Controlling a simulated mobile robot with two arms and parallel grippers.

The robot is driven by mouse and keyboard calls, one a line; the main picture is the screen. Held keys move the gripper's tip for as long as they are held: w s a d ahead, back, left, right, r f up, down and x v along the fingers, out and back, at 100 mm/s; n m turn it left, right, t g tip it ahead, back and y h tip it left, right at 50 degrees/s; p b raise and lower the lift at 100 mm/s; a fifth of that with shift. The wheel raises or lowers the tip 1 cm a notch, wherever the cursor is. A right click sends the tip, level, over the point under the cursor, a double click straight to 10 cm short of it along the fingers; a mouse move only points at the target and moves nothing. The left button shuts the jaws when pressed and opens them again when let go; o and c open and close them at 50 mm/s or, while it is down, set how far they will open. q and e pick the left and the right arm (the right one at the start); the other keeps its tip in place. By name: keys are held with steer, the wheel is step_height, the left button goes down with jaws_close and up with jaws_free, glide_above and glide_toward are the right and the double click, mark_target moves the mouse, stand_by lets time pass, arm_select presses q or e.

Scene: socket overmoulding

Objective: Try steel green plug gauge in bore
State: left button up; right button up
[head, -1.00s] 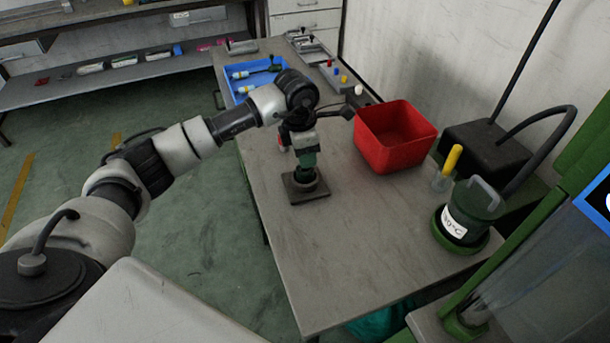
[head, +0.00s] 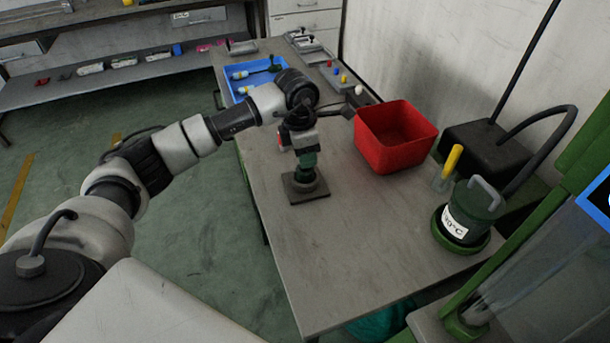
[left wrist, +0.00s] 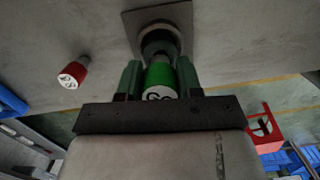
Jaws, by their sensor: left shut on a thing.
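A dark square base plate with a raised round bore (head: 319,191) sits on the grey table in the head view. It also shows at the top of the left wrist view (left wrist: 157,18). My left gripper (head: 307,157) points down over it. It is shut on the green plug gauge (left wrist: 160,77), whose light end face with dark lettering shows between the fingers. The gauge is upright and lined up with the bore; its lower end meets the ring, but I cannot tell how deep it sits. My right gripper is out of view.
A red bin (head: 396,160) stands right of the gripper. A red piece with a pale marked end (left wrist: 72,75) is beside the plate. A blue tray (head: 236,96) is at the back; a dark green pot (head: 468,215) is at right. The front table is clear.

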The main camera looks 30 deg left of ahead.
arm_select(q)
steer(key=shift+f+b, duration=0.35)
steer(key=shift+f, duration=0.15)
stand_by(0.4)
steer(key=shift+r, duration=0.15)
stand_by(0.6)
steer(key=shift+r+p, duration=0.3)
steer(key=shift+r, duration=0.05)
steer(key=shift+r, duration=0.15)
steer(key=shift+r+p, duration=1.55)
steer(key=shift+r, duration=0.85)
